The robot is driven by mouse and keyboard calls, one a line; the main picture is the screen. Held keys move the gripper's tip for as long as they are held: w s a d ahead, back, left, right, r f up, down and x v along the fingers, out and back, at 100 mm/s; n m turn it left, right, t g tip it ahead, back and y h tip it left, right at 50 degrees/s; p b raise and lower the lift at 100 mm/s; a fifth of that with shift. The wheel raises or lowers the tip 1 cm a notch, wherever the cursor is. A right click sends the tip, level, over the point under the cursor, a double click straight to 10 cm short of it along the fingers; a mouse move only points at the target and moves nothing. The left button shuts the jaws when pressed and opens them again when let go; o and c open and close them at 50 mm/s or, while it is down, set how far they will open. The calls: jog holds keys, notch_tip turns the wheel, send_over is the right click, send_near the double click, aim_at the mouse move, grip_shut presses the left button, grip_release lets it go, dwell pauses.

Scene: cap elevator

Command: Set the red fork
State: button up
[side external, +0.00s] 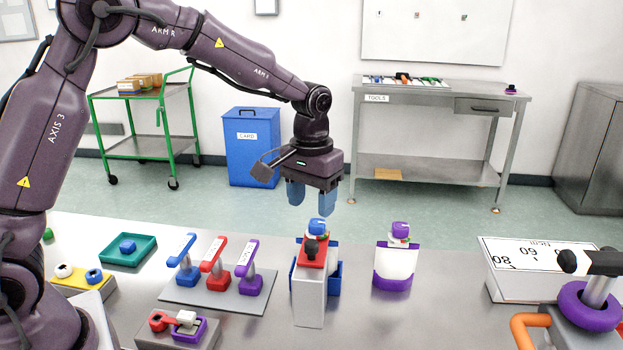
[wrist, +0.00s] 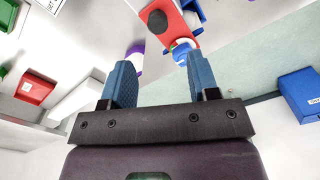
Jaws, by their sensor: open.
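Three upright pieces with angled, lettered arms stand on a grey plate (side external: 232,302): a blue one (side external: 183,262), a red one (side external: 215,268) and a purple one (side external: 247,272). A red top piece with a black knob (side external: 318,263) sits on a white column (side external: 309,305); it also shows in the wrist view (wrist: 186,18). I cannot tell which red piece is the fork. A blue cap (side external: 317,225) shows just behind the red top piece. My gripper (side external: 312,198) is open and empty, pointing down above the column, clear of it. Its fingers also show in the wrist view (wrist: 160,80).
A teal tray (side external: 129,251) and a grey block with red and purple parts (side external: 180,326) are left. A lettered white box (side external: 525,270) is right. Bare table lies between.

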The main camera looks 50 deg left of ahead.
jog(key=shift+r, duration=2.2)
jog(key=s+r+m+t, duration=0.1)
jog(key=s+r+t, duration=0.1)
jog(key=s, duration=0.9)
jog(key=s+r+m+t, duration=0.2)
jog(key=s+r+t, duration=0.1)
jog(key=s, duration=0.9)
jog(key=shift+s+d+r+m+t, duration=0.3)
jog(key=shift+d+r, duration=0.1)
jog(key=shift+r, duration=0.5)
dwell(2.6)
